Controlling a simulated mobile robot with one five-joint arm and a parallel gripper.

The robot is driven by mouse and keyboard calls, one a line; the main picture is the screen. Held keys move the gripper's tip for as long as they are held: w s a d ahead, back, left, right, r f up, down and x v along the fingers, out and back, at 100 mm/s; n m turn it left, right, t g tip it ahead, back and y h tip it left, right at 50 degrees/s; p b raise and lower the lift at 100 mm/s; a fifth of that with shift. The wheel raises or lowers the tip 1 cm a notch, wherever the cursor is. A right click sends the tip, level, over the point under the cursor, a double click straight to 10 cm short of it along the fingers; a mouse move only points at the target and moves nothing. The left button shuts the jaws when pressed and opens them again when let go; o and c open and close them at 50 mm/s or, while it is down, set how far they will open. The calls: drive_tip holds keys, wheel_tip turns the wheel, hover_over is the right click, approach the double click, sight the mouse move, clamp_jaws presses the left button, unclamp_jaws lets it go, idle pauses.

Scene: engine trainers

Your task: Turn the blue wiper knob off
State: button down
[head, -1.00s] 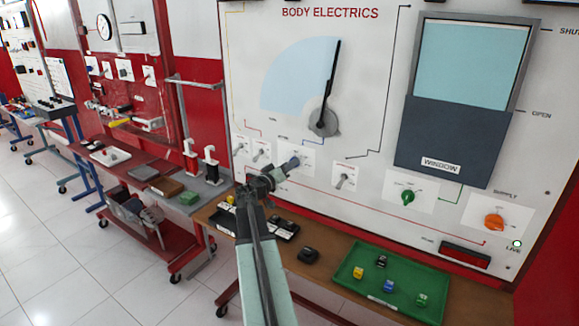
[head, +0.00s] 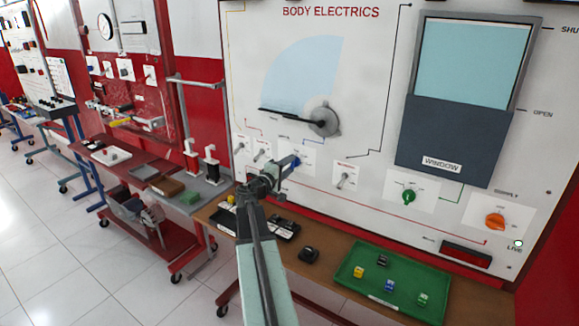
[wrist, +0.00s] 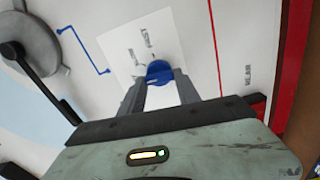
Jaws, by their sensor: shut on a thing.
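The blue wiper knob (wrist: 160,72) sits on a white label plate (wrist: 122,42) on the upright board, and a line runs from the plate toward the wiper. My gripper (wrist: 160,88) is shut on the knob, a finger on each side of it. In the head view my gripper (head: 292,163) reaches the board from below and mostly hides the knob. The black wiper arm (head: 288,114) lies nearly level, pointing left from its grey round hub (head: 323,119), at the lower edge of the pale blue sector (head: 303,72). The label's small print is too blurred to read fully.
A toggle switch (head: 343,181) is just right of my gripper, with a green knob (head: 408,197) and an orange supply knob (head: 495,221) farther right. A green tray (head: 352,288) with small coloured blocks stands on the bench below.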

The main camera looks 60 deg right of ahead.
drive_tip(key=shift+a+f+n, duration=0.1)
drive_tip(key=shift+n, duration=0.5)
drive_tip(key=c, duration=0.9)
unclamp_jaws()
drive_tip(key=shift+o, duration=0.2)
drive_tip(key=a, duration=0.7)
drive_tip(key=shift+a, duration=0.4)
drive_tip(key=shift+w, duration=0.1)
